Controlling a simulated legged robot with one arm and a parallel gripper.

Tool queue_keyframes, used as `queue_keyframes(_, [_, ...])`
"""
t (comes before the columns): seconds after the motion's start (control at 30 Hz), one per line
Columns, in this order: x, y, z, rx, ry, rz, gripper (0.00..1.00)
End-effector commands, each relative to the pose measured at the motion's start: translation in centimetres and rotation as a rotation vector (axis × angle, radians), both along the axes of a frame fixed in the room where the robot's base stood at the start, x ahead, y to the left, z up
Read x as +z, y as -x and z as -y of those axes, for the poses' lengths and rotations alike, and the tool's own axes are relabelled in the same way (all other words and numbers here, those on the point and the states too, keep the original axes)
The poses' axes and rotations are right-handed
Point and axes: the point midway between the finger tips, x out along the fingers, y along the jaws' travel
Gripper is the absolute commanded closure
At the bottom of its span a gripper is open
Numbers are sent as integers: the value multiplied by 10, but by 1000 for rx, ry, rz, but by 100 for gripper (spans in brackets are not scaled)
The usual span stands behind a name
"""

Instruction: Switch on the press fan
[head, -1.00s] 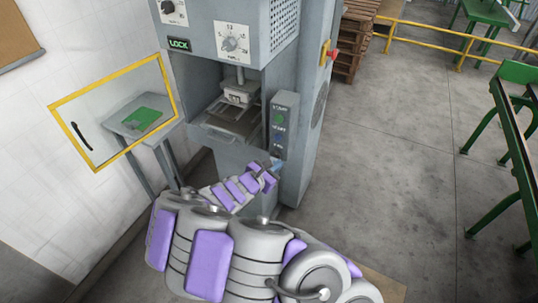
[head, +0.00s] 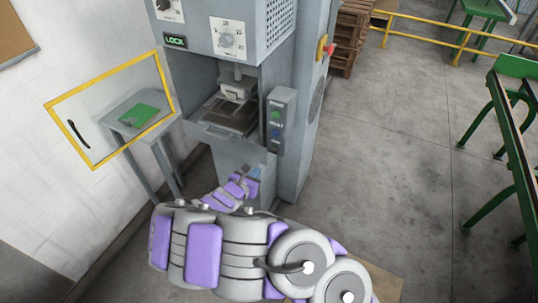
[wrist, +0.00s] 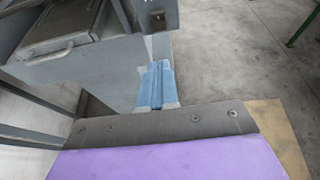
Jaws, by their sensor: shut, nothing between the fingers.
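The grey press (head: 235,70) stands in the middle of the head view, its work opening facing me. A narrow control box (head: 281,120) is on the right of the opening, with a green button (head: 276,115) and a blue button (head: 275,134); its labels are too small to read surely. My gripper (head: 254,172), with blue fingers, is below and left of the control box, apart from the buttons. In the wrist view my gripper (wrist: 157,84) is shut and empty, beside the press's lower front; no button shows there.
A yellow-framed clear door (head: 110,107) stands open at left, before a small table (head: 152,128) with a green item (head: 137,116). A red emergency button (head: 330,49) is on the press's right side. Floor (head: 400,150) to the right is clear.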

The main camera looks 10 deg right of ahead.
Motion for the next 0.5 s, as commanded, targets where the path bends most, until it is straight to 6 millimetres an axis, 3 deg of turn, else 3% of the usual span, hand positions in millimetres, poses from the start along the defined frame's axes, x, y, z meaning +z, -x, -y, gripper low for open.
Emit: queue_keyframes(0.5, [-30,-60,46,-6,-1,1,100])
